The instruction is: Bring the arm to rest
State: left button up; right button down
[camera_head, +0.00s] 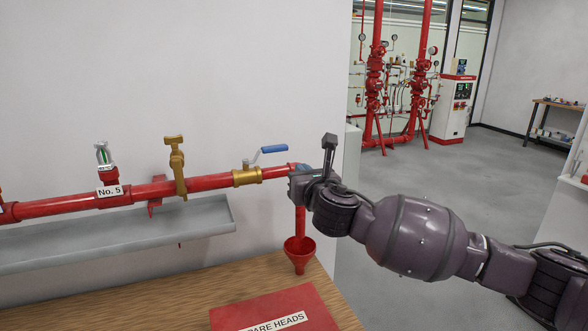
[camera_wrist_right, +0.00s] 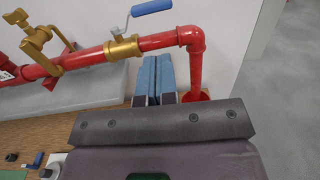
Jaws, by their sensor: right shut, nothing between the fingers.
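My right gripper (camera_head: 303,171) is at the right end of the red pipe (camera_head: 70,206), in front of the pipe's elbow. Its two blue fingers (camera_wrist_right: 153,76) are shut against each other in the right wrist view, with nothing between them. The red elbow (camera_wrist_right: 190,38) and the brass valve (camera_wrist_right: 124,48) with its blue lever (camera_wrist_right: 152,7) lie beyond the fingertips. In the head view the blue lever (camera_head: 270,149) points right and slightly up from the brass valve (camera_head: 246,176). My right arm reaches in from the right. My left gripper is not in view.
A brass clamp (camera_head: 177,165) and a fitting labelled "No. 5" (camera_head: 109,190) sit on the pipe above a grey trough (camera_head: 120,238). A red funnel (camera_head: 300,250) and a red "SPARE HEADS" box (camera_head: 275,308) are below, at the wooden bench (camera_head: 180,290). Open floor (camera_head: 450,180) lies to the right.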

jog(key=s+a+r+m+g+y, duration=0.1)
jog(key=s+a+r+m+y, duration=0.25)
jog(key=m, duration=0.65)
jog(key=s+d+f+m+h, duration=0.2)
jog(key=s+d+f+m, duration=0.35)
jog(key=f+m, duration=0.4)
jog(key=s+d+f+m+h, duration=0.1)
jog(key=s+d+f+m, duration=0.45)
jog(key=f, duration=0.65)
jog(key=s+d+f+m+h, duration=0.2)
jog(key=s+d+f+m, duration=0.35)
jog(key=f+m, duration=0.4)
jog(key=s+d+f+m+g+h, duration=0.1)
jog(key=s+d+f+g, duration=0.1)
jog(key=s+f, duration=0.5)
jog(key=s+d+f+m+g+h+b, duration=0.1)
jog(key=s+d+f+m+g+h, duration=0.1)
jog(key=s+d+f, duration=0.3)
jog(key=s+f, duration=0.3)
jog(key=s, duration=0.2)
jog(key=shift+s+d+g, duration=0.25)
jog(key=shift+s+g, duration=0.1)
jog(key=shift+g, duration=0.05)
